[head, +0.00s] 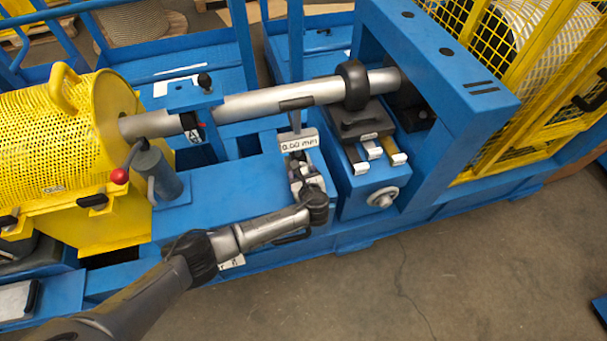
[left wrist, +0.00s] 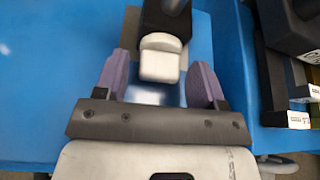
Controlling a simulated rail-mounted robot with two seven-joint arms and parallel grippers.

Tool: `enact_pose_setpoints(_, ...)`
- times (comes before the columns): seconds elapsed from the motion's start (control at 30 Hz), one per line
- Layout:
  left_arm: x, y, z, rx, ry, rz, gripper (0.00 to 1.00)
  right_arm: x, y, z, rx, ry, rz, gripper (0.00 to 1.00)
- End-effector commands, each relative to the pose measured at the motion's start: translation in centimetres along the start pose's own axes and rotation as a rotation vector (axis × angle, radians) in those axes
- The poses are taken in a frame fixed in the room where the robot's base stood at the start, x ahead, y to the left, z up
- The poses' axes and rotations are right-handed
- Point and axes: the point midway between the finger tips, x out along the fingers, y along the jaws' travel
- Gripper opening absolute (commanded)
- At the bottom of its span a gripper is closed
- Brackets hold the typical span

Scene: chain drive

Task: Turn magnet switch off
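A gauge with a display reading 0.00 mm (head: 298,143) stands on the blue frame under the silver shaft (head: 275,99). In the left wrist view a pale, blocky switch knob (left wrist: 160,62) sticks out from a dark base (left wrist: 166,18), which I take for the magnet base. My left gripper (head: 309,184) is just in front of the gauge stand. Its purple fingers (left wrist: 161,68) are open, one on each side of the knob, with a visible gap on both sides. In the head view the gripper hides most of the base. My right gripper is not in view.
To the right are a dark block (head: 362,122), several tabs with coloured ends (head: 372,149) and a handwheel (head: 382,197). A red-knobbed lever (head: 119,176) and a yellow mesh guard (head: 60,140) are on the left. The floor (head: 400,280) in front is clear.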

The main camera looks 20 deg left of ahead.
Motion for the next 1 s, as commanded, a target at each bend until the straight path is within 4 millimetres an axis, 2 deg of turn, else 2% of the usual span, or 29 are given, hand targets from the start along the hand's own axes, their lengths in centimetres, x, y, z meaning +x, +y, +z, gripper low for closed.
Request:
enact_pose_setpoints(0.03,0.0,0.0,0.0,0.000,0.000,0.000,0.58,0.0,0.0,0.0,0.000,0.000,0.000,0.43)
enact_pose_setpoints(0.47,0.0,0.0,0.0,0.000,0.000,0.000,0.19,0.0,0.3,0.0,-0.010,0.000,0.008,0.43)
enact_pose_setpoints(0.7,-0.1,0.2,0.1,-0.099,0.001,-0.040,0.19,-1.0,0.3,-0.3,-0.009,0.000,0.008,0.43)
enact_pose_setpoints(1.0,0.0,0.1,0.0,-0.115,0.001,-0.048,0.19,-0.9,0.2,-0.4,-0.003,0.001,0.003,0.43)
